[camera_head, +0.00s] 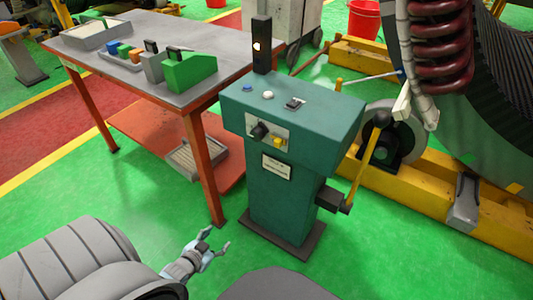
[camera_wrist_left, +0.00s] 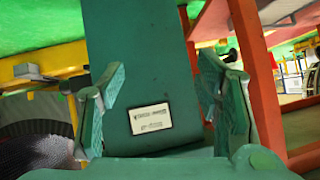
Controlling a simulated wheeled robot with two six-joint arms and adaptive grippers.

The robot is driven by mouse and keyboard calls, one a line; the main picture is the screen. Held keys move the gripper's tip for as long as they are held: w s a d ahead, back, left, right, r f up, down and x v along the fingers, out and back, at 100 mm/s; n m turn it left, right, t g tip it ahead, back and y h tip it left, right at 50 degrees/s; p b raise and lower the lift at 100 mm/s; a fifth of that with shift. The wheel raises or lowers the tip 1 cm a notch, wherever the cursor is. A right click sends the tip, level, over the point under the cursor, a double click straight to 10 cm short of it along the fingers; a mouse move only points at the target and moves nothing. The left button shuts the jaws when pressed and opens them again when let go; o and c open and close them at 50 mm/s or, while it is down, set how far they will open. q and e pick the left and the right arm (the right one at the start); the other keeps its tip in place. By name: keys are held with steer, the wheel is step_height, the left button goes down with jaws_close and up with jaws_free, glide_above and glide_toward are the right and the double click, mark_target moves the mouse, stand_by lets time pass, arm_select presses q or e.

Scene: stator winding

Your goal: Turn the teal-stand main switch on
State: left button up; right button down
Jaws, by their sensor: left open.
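The teal stand (camera_head: 290,185) stands upright in the middle of the head view.
A table with orange legs (camera_head: 205,170) and grey top stands to the left, holding a green block (camera_head: 190,72) and trays. A yellow frame (camera_head: 420,195) lies farther right. Green floor is free in front.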

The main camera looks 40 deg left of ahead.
arm_select(q)
steer(key=w+a+r+m+t+b, duration=0.1)
steer(key=w+a+r+t+b, duration=0.35)
steer(key=w, duration=0.45)
steer(key=m+t+h+b, duration=0.2)
steer(key=t+h+b, duration=0.2)
steer(key=t, duration=0.3)
glide_toward(255, 137)
arm_select(e)
step_height(255, 137, down, 12)
steer(key=w+r, duration=0.1)
steer(key=w, duration=0.2)
arm_select(q)
steer(key=b+x, duration=0.3)
steer(key=x, duration=0.6)
steer(key=shift+f, duration=0.15)
steer(key=shift+w+r+b, duration=0.3)
steer(key=shift+w, duration=0.1)
steer(key=c, duration=1.2)
arm_select(e)
steer(key=w+a+f+t, duration=0.1)
steer(key=w+a+t, duration=0.1)
steer(key=w, duration=0.4)
steer(key=shift+w+m, duration=0.25)
steer(key=shift+m, duration=0.15)
